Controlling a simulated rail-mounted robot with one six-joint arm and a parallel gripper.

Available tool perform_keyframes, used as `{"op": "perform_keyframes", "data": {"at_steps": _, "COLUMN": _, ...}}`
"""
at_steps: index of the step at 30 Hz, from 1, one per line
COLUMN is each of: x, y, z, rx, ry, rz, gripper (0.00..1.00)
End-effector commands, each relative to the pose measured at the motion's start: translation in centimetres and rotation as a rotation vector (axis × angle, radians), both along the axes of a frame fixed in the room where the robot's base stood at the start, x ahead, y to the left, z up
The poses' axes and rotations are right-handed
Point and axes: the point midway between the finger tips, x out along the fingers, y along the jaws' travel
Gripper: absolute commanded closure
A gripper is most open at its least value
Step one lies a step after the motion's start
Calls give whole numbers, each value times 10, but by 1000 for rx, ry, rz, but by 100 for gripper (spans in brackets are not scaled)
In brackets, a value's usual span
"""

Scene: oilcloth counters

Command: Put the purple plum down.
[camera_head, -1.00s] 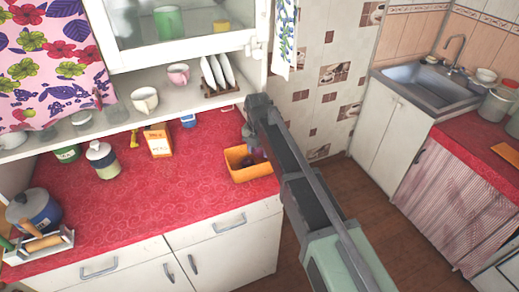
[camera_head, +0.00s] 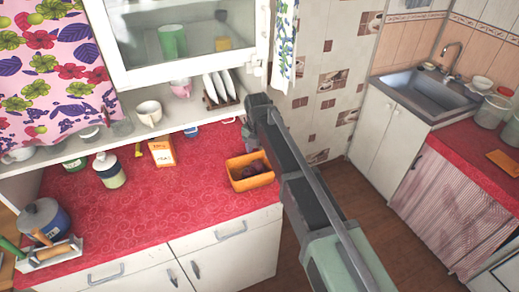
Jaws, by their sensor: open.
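An orange bin (camera_head: 264,181) stands at the right end of the red counter. Dark purple round fruit (camera_head: 257,167) lies inside it, low between its walls; the purple plum seems to be among it, but the pieces are too small to tell apart. My gripper (camera_head: 247,133) is open, above and behind the bin's far edge, apart from the fruit. My own arm partly hides the gripper, and its fingertips are hard to make out.
The red counter (camera_head: 190,205) is clear left of the bin. An orange-and-white box (camera_head: 162,153), a lidded jar (camera_head: 109,170) and a blue pot (camera_head: 45,218) stand further left. A shelf with cups and a plate rack (camera_head: 222,101) is close behind.

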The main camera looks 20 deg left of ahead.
Motion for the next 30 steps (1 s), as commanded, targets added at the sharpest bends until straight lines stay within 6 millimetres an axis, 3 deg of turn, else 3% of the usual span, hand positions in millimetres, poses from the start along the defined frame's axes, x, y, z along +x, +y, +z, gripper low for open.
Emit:
{"op": "perform_keyframes", "data": {"at_steps": 1, "x": 0, "y": 1, "z": 30, "rx": 0, "ry": 0, "rz": 0, "gripper": 42}}
{"op": "perform_keyframes", "data": {"at_steps": 7, "x": 0, "y": 2, "z": 72, "rx": 0, "ry": 0, "rz": 0, "gripper": 42}}
{"op": "perform_keyframes", "data": {"at_steps": 17, "x": 0, "y": 2, "z": 75, "rx": 0, "ry": 0, "rz": 0, "gripper": 42}}
{"op": "perform_keyframes", "data": {"at_steps": 20, "x": -1, "y": -8, "z": 75, "rx": 0, "ry": -2, "rz": -50, "gripper": 42}}
{"op": "perform_keyframes", "data": {"at_steps": 23, "x": -7, "y": -49, "z": 75, "rx": 1, "ry": -7, "rz": -279, "gripper": 42}}
{"op": "perform_keyframes", "data": {"at_steps": 26, "x": -28, "y": -131, "z": 75, "rx": 4, "ry": -18, "rz": -788, "gripper": 42}}
{"op": "perform_keyframes", "data": {"at_steps": 27, "x": -40, "y": -169, "z": 75, "rx": 5, "ry": -23, "rz": -1045, "gripper": 42}}
{"op": "perform_keyframes", "data": {"at_steps": 30, "x": -80, "y": -252, "z": 75, "rx": 5, "ry": -35, "rz": -1699, "gripper": 42}}
